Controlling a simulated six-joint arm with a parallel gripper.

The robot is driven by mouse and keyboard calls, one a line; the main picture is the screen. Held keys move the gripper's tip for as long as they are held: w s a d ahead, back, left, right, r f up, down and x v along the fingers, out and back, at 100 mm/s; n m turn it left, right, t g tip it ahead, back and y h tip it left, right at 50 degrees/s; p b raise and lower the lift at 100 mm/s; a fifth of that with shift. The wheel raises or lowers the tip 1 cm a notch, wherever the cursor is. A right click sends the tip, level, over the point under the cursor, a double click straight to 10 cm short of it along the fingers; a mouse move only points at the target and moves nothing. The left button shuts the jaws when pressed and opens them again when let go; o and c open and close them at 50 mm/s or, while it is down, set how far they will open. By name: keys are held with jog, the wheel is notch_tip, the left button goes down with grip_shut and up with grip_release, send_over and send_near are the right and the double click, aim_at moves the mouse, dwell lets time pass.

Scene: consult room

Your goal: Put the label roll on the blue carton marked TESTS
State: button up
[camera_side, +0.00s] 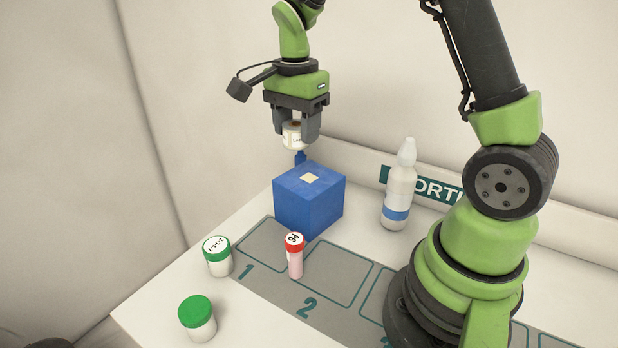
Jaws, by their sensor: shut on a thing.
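The label roll (293,139) is white with a brown top, and my gripper (296,131) is shut on it. It is held in the air, higher in the picture than the blue carton and apart from it. The blue carton (293,207) stands upright on the table near the back edge, with a small cream patch on its top. The marking TESTS cannot be read from this side. Whether the roll is straight above the carton or behind it is hard to tell from this one view.
A white dropper bottle (399,190) stands to the right. A red-capped tube (295,258) and two green-capped jars (218,262) (199,325) stand in front. A numbered grey mat (268,273) lies on the table.

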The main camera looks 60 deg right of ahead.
jog(key=d+r+m, duration=0.1)
jog(key=d, duration=0.2)
send_over(310, 177)
notch_tip(310, 177, down, 5)
jog(key=shift+f, duration=2.25)
jog(key=shift+f, duration=0.15)
jog(key=o, duration=0.9)
